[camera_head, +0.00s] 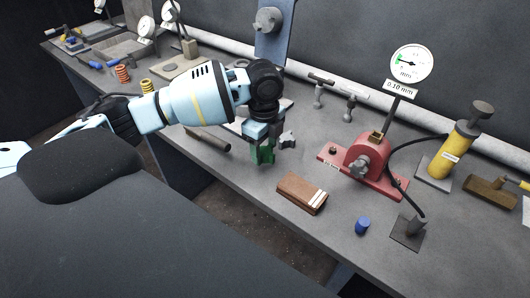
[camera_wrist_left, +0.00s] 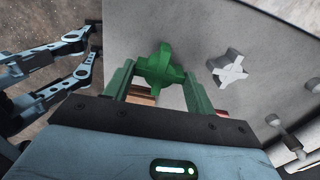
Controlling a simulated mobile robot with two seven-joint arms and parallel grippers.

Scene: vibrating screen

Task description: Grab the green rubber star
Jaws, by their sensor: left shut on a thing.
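The green rubber star (camera_wrist_left: 160,68) sits between the two green fingers of my left gripper (camera_wrist_left: 158,84) in the left wrist view. The gripper is shut on it. In the head view my left gripper (camera_head: 263,152) points down over the bench, and the green star cannot be told clearly from the green fingers there. A grey star-shaped piece (camera_head: 287,138) lies just right of the gripper; it also shows in the left wrist view (camera_wrist_left: 230,67).
A brown block (camera_head: 302,194) with white strips lies in front of the gripper, near the bench (camera_head: 330,230) edge. A blue cylinder (camera_head: 363,225) stands to its right. A red gauge stand (camera_head: 367,160) and a yellow pump (camera_head: 452,150) stand farther right. Grey T-handled tools (camera_head: 348,103) stand behind.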

